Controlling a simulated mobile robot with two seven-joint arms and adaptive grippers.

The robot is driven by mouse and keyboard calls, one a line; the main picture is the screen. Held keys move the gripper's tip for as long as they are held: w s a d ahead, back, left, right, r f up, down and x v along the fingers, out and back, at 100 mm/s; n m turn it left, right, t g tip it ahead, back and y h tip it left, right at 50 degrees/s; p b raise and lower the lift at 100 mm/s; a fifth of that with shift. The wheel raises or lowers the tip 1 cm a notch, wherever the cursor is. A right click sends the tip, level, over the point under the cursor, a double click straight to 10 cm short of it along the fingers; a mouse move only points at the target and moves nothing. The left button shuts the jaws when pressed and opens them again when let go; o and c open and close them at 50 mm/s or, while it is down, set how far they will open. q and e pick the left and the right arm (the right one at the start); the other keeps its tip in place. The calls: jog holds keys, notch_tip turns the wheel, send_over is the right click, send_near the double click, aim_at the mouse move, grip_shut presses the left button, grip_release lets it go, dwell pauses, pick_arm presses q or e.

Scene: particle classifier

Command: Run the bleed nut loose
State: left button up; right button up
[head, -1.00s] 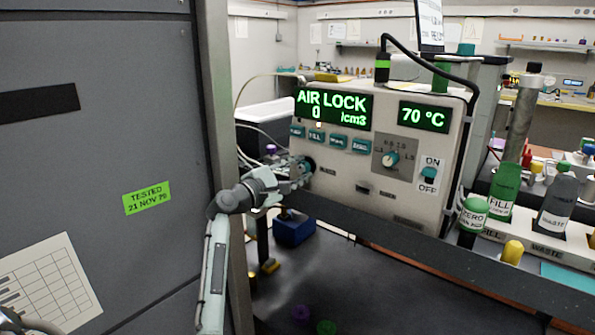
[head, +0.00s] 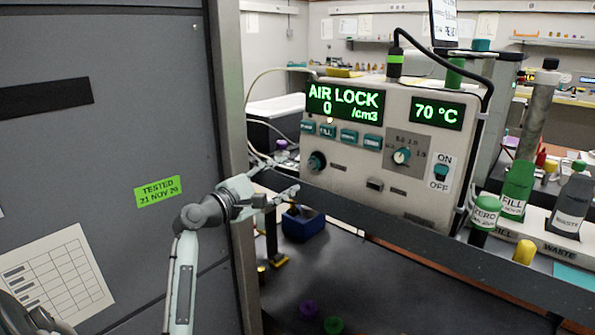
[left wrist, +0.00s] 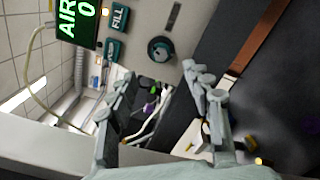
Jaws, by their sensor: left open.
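The only part that looks like the bleed nut is a dark round knob (head: 317,160) at the lower left of the instrument's front panel (head: 345,185). It is seated on the panel; how loose it is cannot be told. It also shows above centre in the left wrist view (left wrist: 160,50). My left gripper (head: 281,180) is open and empty, below and left of the knob in the head view. In the left wrist view its two fingertips (left wrist: 162,84) are spread apart, and the knob lies beyond them, not touched. My right gripper is not in view.
A tall grey cabinet (head: 110,110) stands close at the left. A blue block (head: 302,224) sits on the dark bench below the panel. Green and grey bottles, FILL (head: 516,190) and WASTE (head: 571,205), stand at the right. The display reads AIR LOCK 0 (head: 345,101).

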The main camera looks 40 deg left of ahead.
pick_arm(q)
jog(key=shift+s+a, duration=0.1)
jog(key=shift+s, duration=1.15)
jog(key=shift+f, duration=0.1)
jog(key=s+d+f+m+g, duration=0.1)
jog(key=d+f+m+g, duration=0.25)
jog(key=f, duration=0.75)
jog(key=s+d+f+m+g, duration=0.2)
jog(key=f+m, duration=0.2)
jog(key=f, duration=0.7)
jog(key=s+d+f+m+g, duration=0.1)
jog(key=d+f+m+g, duration=0.25)
jog(key=f, duration=0.85)
jog(key=s+d+f+m+g+y, duration=0.1)
jog(key=s+d+f+m+g, duration=0.2)
jog(key=s+f+m, duration=0.4)
jog(key=s+d+f+m+g+y, duration=0.2)
jog(key=s+f+m, duration=0.5)
jog(key=s+f, duration=0.9)
jog(key=s+d+g, duration=0.1)
jog(key=s+d, duration=0.1)
jog(key=shift+d+m+g, duration=0.3)
jog(key=shift+m+g, duration=0.1)
jog(key=shift+w, duration=0.1)
